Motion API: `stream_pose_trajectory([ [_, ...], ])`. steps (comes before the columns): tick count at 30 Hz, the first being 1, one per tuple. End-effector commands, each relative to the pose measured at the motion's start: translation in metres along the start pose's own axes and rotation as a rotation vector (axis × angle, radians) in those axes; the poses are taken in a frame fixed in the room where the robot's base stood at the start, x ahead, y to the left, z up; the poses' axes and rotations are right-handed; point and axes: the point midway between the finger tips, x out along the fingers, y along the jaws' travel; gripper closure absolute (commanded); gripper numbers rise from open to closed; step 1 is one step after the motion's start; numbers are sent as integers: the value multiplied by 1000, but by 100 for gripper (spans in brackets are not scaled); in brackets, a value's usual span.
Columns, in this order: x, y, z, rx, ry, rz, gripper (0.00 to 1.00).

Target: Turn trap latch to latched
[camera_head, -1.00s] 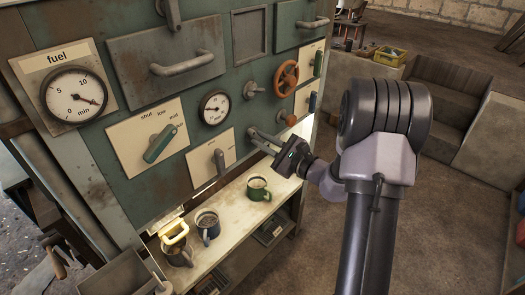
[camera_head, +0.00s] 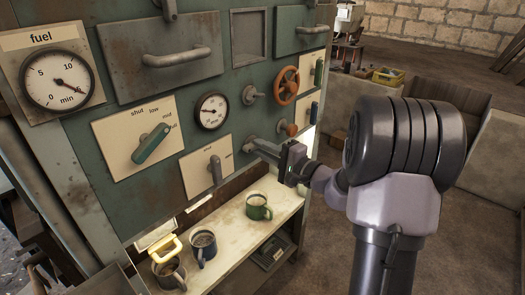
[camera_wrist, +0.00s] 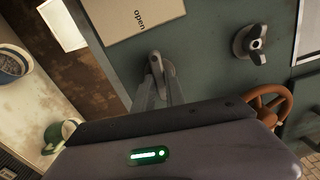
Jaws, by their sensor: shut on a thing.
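The trap latch, as I take it, is a grey bar lever (camera_head: 264,147) on a round boss low on the green panel's right side. It reaches out from the panel toward my gripper (camera_head: 283,158). My gripper is shut on its outer end. In the wrist view the lever (camera_wrist: 155,75) and its round base show just beyond my gripper (camera_wrist: 168,112).
Left of the lever is a plate with another lever (camera_head: 214,168); the wrist view shows "open" on a plate (camera_wrist: 138,20). An orange handwheel (camera_head: 286,86) and a grey knob (camera_head: 250,95) sit above. Below, a shelf holds a green mug (camera_head: 258,208) and other mugs.

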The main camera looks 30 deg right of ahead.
Motion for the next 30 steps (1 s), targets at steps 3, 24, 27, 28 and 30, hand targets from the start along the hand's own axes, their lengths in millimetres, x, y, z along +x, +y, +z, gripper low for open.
stream_pose_trajectory([
  [3,0,0,0,-53,0,1,100],
  [24,0,0,0,-142,0,1,100],
  [27,0,0,0,-141,0,1,81],
  [28,0,0,0,-141,0,1,75],
  [30,0,0,0,-141,0,1,63],
])
